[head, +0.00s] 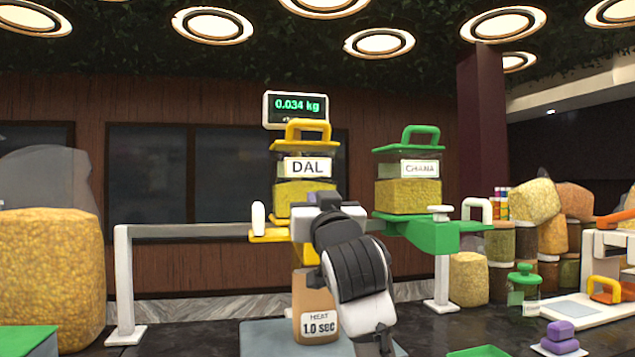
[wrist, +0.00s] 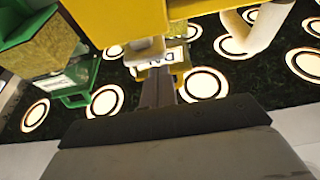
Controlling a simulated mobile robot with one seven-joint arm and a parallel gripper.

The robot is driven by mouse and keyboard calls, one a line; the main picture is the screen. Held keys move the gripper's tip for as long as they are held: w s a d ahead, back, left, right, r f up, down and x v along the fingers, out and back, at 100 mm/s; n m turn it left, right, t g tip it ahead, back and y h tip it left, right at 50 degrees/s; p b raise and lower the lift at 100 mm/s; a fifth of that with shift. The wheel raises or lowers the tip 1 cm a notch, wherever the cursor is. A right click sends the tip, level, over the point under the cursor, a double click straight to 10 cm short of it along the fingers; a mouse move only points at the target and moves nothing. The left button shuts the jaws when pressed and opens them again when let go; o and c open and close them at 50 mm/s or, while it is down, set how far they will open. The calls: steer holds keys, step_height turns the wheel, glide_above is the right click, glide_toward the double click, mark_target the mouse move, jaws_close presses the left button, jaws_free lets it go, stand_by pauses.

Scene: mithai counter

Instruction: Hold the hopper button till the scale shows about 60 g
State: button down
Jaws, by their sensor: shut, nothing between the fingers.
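The scale display (head: 297,105) reads 0.034 kg in green. The DAL hopper (head: 305,190), a clear box with yellow lid and handle, stands in the middle. My gripper (head: 322,199) is in front of its lower part, with the fingers shut and empty. In the wrist view, the shut fingertips (wrist: 157,72) are at a white knob (wrist: 145,48) beside the yellow hopper bracket (wrist: 115,20). They look close to or against it; I cannot tell whether it is pressed. My arm hides this area in the head view. A brown container (head: 302,285) stands below the hopper on a grey plate (head: 262,338).
A green CHANA hopper (head: 408,195) stands to the right, with its own white knob (head: 438,211). A white frame (head: 124,280) spans behind the hoppers. A green-lidded jar (head: 523,292) and purple weights (head: 560,338) are at right.

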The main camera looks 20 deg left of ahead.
steer(key=shift+f, duration=0.5)
steer(key=shift+s+f+b, duration=0.1)
steer(key=shift+f+b, duration=0.6)
steer(key=shift+f, duration=0.4)
stand_by(0.4)
steer(key=s+d+r+b, duration=0.1)
steer(key=s+d+b, duration=0.2)
steer(key=s+d, duration=0.2)
steer(key=s, duration=0.3)
steer(key=shift+d, duration=0.2)
steer(key=shift+r, duration=0.1)
stand_by(0.3)
